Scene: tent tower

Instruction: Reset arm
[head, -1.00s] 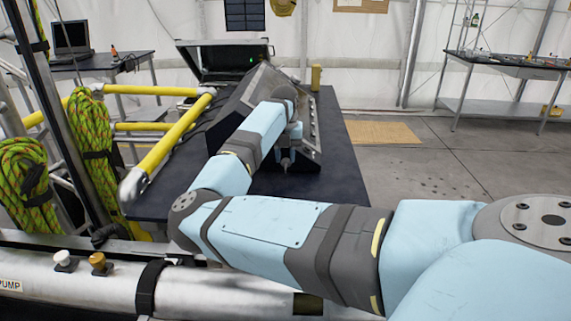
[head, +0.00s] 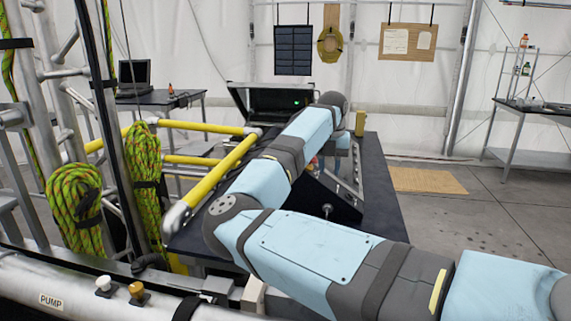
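My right arm (head: 310,245) comes in from the lower right, bends at its elbow at the left, and reaches over the dark table. Its wrist (head: 334,101) is raised above the sloped control panel (head: 335,195) and bends downward at the panel's far side. The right gripper is mostly hidden behind my forearm, so its fingers cannot be made out. Nothing is clearly seen held. My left arm and gripper are not in view.
Yellow rails (head: 212,180) stand left of the panel. An open black case (head: 270,103) and a yellow cylinder (head: 360,123) are behind it. Coiled green ropes (head: 146,185) hang at left. A pipe marked PUMP (head: 50,300) crosses the front.

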